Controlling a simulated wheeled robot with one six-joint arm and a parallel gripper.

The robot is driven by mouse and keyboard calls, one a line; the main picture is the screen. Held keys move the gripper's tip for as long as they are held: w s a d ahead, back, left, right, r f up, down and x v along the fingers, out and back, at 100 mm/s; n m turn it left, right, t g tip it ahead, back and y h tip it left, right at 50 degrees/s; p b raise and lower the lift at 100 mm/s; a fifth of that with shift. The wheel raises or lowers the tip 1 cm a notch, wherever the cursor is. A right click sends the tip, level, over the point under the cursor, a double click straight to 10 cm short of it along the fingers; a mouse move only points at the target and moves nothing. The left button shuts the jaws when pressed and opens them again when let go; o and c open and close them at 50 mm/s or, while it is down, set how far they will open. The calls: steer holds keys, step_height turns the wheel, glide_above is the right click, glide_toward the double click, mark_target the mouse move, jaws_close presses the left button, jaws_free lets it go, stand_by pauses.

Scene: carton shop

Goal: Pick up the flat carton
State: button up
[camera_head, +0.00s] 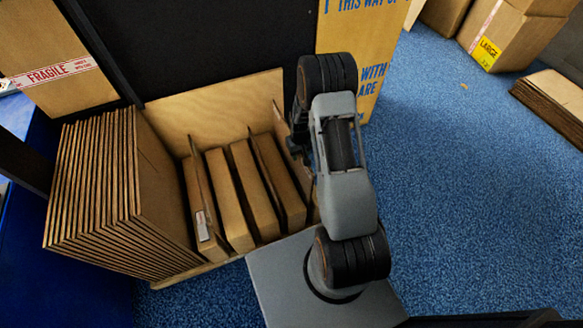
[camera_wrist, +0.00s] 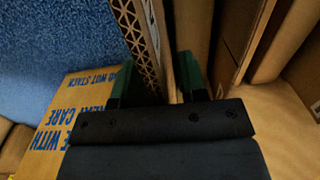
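A flat brown carton (camera_wrist: 140,40) stands on edge in the wrist view, with its corrugated edge showing and a pale patch on its side. My gripper (camera_wrist: 157,78) has its two green fingertips apart, one on each side of this carton. A gap shows beside the left finger, so the fingers look open around it. In the head view my arm hides the gripper and most of this spot. Several flat cartons (camera_head: 228,200) stand upright in the slots of a wooden rack (camera_head: 215,108); one at the left bears a white label.
A thick stack of cardboard sheets (camera_head: 120,200) leans left of the rack. A yellow printed board (camera_head: 368,45) stands behind my arm and also shows in the wrist view (camera_wrist: 75,100). Boxes (camera_head: 515,35) and flat sheets (camera_head: 555,100) lie at right. The blue floor (camera_head: 450,190) is clear.

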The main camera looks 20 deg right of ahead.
steer(key=shift+f, duration=0.25)
steer(key=shift+c, duration=0.3)
jaws_close()
